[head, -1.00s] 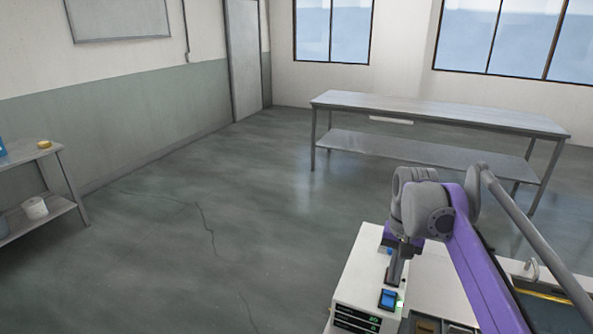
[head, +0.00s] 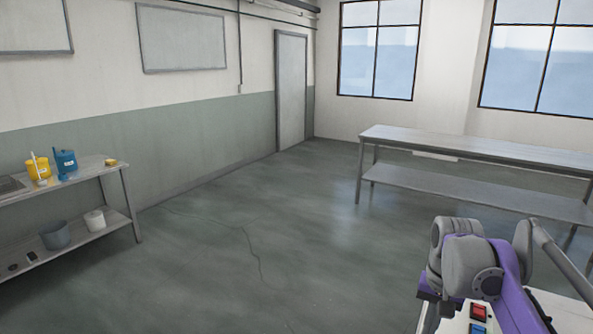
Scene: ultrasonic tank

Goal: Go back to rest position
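One of my arms, grey and purple, reaches in at the lower right of the head view. The box shows a red switch (head: 479,312) and part of a blue button. No gripper fingers can be made out, and no held object shows. My other arm is out of view.
A long metal table (head: 480,150) with a lower shelf stands at the back right. A side bench (head: 95,177) at the left holds a yellow container (head: 39,168), a blue jug (head: 65,162), a grey bucket (head: 55,235) and a white roll (head: 95,220). The middle floor is clear.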

